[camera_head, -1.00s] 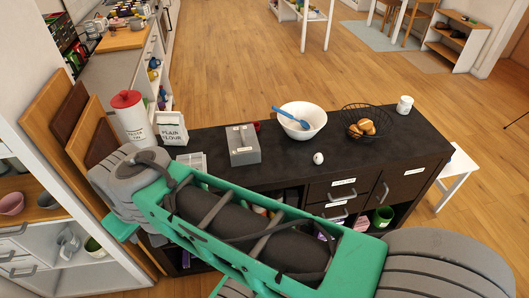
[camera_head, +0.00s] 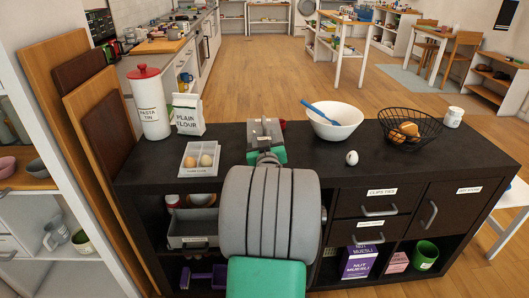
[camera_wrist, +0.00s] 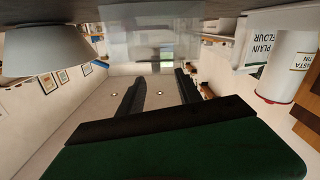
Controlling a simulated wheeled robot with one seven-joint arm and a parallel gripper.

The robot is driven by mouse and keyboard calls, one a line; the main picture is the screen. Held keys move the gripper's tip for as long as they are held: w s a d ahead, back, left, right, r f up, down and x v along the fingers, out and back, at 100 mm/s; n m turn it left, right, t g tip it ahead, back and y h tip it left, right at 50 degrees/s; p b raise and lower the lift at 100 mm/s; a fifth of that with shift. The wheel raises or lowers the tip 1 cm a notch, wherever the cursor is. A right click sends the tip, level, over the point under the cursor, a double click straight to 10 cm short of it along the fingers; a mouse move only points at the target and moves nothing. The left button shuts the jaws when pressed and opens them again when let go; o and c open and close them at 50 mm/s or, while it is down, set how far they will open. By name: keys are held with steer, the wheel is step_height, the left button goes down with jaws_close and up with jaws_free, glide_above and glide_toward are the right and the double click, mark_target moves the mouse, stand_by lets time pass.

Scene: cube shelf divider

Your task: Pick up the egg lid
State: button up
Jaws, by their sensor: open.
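The likely egg lid (camera_wrist: 150,40) is a pale, see-through box shape at the top of the upside-down wrist view, ahead of my fingers. In the head view it seems to be the grey boxy piece (camera_head: 256,130) on the dark counter, partly hidden by my arm; I cannot read its label. An open egg tray (camera_head: 199,172) with eggs stands to its left. My gripper (camera_wrist: 158,85) is open, with two dark fingers apart and nothing between them. It is low over the counter, on the near side of the lid; I cannot tell the exact gap.
A flour bag (camera_head: 188,119) and pasta tin (camera_head: 150,110) stand at the left. A white bowl (camera_head: 335,125) with a blue spoon, a loose egg (camera_head: 352,158) and a wire basket (camera_head: 412,126) are at the right. The counter (camera_head: 440,165) has free room at its front right.

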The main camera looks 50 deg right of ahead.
mark_target(265, 128)
steer(key=x, duration=0.7)
steer(key=shift+d+r, duration=0.25)
steer(key=shift+d, duration=0.25)
steer(key=shift+c, duration=0.3)
jaws_close()
steer(key=shift+s+a+f, duration=0.1)
stand_by(0.3)
